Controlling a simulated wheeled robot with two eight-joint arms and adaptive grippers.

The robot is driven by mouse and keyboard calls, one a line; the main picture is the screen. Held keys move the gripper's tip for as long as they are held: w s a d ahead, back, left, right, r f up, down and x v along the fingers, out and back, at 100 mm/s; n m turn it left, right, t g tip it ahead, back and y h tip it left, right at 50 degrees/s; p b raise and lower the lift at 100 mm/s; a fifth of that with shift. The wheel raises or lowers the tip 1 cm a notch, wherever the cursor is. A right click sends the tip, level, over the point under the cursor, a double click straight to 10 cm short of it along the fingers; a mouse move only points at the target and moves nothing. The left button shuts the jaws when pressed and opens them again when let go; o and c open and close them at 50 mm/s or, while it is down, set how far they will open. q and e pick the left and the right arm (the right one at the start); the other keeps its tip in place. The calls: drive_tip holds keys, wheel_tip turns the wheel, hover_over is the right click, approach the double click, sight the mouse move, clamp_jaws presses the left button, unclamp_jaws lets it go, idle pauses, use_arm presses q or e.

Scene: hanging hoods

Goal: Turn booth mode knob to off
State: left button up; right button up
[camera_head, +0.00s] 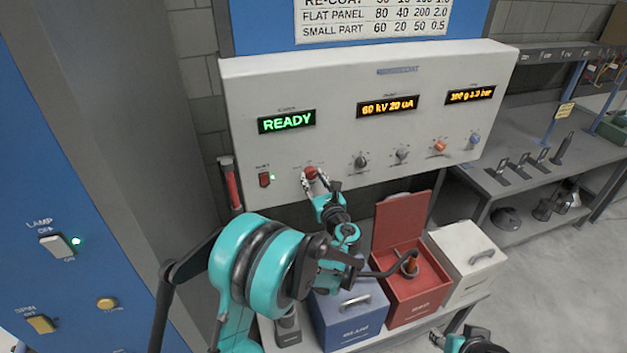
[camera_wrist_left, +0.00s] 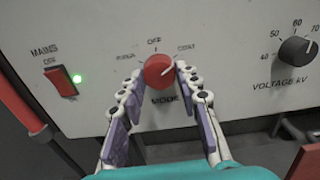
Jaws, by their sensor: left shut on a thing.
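The red mode knob (camera_head: 311,172) is on the white panel; it also shows in the left wrist view (camera_wrist_left: 158,71). OFF is printed above it, with one label to the upper left and another to the upper right. Its white pointer line appears to point toward the upper-right label. My left gripper (camera_head: 314,181) is at the knob, and in the wrist view its two fingers (camera_wrist_left: 158,80) close on the knob's left and right sides. Part of my right arm (camera_head: 475,342) shows at the bottom edge; its jaws cannot be made out.
The mains switch (camera_wrist_left: 61,82), with a lit green lamp, is left of the knob. The voltage knob (camera_wrist_left: 297,51) is to the right. The panel display (camera_head: 287,122) reads READY. Blue, red and white boxes stand below; the red box (camera_head: 414,300) has its lid up.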

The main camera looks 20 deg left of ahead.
use_arm(q)
drive_tip(key=n+b, duration=0.1)
drive_tip(key=n, duration=0.1)
drive_tip(key=shift+f+n+b, duration=0.15)
drive_tip(key=shift+n+b, duration=0.15)
drive_tip(key=shift+b, duration=0.1)
drive_tip(key=n+b, duration=0.1)
drive_tip(key=n, duration=0.1)
drive_tip(key=shift+n, duration=0.4)
drive_tip(key=n+b, duration=0.2)
drive_tip(key=n, duration=0.3)
drive_tip(key=shift+n, duration=0.4)
drive_tip(key=o, duration=1.2)
drive_tip(key=shift+c, duration=0.2)
drive_tip(key=shift+d, duration=0.1)
drive_tip(key=v, duration=1.2)
